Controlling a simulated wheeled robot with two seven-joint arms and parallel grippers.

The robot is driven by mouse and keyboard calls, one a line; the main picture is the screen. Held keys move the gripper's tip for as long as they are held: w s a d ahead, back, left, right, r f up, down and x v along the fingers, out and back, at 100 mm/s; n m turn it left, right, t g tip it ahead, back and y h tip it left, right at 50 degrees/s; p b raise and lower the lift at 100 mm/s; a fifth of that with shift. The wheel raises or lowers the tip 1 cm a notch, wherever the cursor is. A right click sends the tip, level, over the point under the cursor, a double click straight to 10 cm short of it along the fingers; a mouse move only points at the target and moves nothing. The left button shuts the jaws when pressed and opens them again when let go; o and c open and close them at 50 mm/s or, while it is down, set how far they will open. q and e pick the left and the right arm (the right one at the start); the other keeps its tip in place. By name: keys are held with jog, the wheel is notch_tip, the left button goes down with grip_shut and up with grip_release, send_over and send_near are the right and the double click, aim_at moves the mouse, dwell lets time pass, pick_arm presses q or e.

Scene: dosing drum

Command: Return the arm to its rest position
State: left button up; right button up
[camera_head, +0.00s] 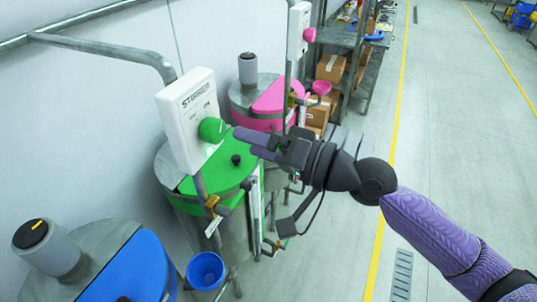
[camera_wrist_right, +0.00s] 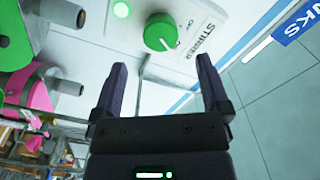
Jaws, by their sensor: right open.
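My right arm comes in from the right in the head view. Its gripper (camera_head: 242,137) is at the green knob (camera_head: 212,129) on the white stirrer box (camera_head: 187,112), above the green-lidded drum (camera_head: 213,170). In the right wrist view the two fingers of the gripper (camera_wrist_right: 160,85) stand wide apart with nothing between them. The green knob (camera_wrist_right: 160,32) is beyond the fingertips, apart from them, with a white pointer line. A lit green lamp (camera_wrist_right: 121,9) is beside it on the box. My left gripper is not in view.
A blue-lidded drum (camera_head: 133,268) and a blue funnel (camera_head: 205,270) are at the lower left. A pink-lidded drum (camera_head: 270,99) stands behind the green one. Shelves with cardboard boxes (camera_head: 331,68) are further back. Open floor (camera_head: 455,130) lies to the right.

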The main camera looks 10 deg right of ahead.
jog(key=b+v, duration=0.1)
jog(key=v, duration=0.3)
jog(key=shift+b, duration=0.3)
jog(key=shift+w+f, duration=0.1)
